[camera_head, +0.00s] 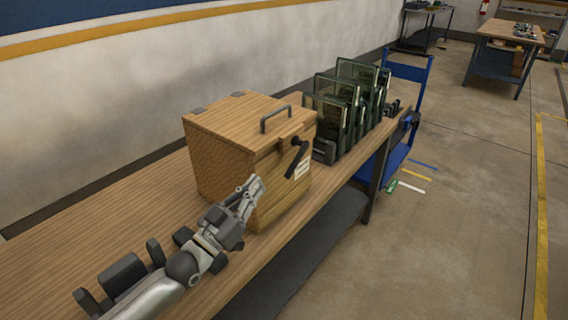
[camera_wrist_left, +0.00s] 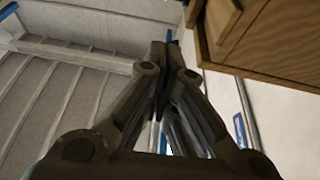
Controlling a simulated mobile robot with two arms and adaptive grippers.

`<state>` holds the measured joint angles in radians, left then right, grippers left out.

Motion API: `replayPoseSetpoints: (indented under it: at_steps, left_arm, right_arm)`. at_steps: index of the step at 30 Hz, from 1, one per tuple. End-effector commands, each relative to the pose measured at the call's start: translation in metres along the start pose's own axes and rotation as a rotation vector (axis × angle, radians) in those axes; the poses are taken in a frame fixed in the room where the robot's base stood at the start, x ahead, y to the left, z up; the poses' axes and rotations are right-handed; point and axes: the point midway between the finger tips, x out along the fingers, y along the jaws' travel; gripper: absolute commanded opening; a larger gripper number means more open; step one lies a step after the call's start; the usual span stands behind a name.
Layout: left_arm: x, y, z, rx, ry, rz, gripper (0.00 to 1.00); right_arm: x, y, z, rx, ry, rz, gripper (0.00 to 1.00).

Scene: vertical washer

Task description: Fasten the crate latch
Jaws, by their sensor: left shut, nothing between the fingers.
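The wooden crate (camera_head: 222,165) stands on the workbench with its lid down and a grey handle on top. The dark crate latch (camera_head: 297,158) is on the crate's front face, above a white label, and hangs tilted. My left gripper (camera_head: 256,187) is shut and empty, in front of the crate's lower left front and below and left of the latch. In the left wrist view, the shut fingers (camera_wrist_left: 165,52) point up past the crate's wooden edge (camera_wrist_left: 270,45); the latch does not show there. My right gripper is in neither view.
The wooden workbench (camera_head: 75,215) has free room left of the crate. Several dark green framed panels (camera_head: 335,110) stand in a rack just right of it. A blue cart (camera_head: 405,75) is at the bench's far end. Open floor lies to the right.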

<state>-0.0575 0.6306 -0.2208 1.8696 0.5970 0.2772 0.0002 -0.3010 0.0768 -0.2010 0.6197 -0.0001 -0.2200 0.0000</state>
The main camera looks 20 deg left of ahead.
Motion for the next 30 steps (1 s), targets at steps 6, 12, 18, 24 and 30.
replayPoseSetpoints:
  at_steps: [6, 12, 18, 24, 30]
  left_arm:
    - [0.001, -0.004, -0.005, 0.000, 0.022, -0.003, 0.00]
    - [0.002, -0.003, -0.005, 0.000, 0.022, -0.002, 0.00]
    - [0.019, -0.004, -0.007, 0.000, 0.023, -0.003, 0.00]
    - [0.056, -0.003, -0.010, -0.001, 0.024, -0.002, 0.00]
    - [0.094, -0.004, -0.010, 0.001, 0.023, -0.003, 0.00]
  right_arm:
    - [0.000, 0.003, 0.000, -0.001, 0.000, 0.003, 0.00]
    - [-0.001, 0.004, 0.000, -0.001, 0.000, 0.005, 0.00]
    - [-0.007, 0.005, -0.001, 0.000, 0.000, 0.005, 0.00]
    - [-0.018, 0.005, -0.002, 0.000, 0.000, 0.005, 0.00]
    - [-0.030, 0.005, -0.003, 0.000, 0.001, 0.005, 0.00]
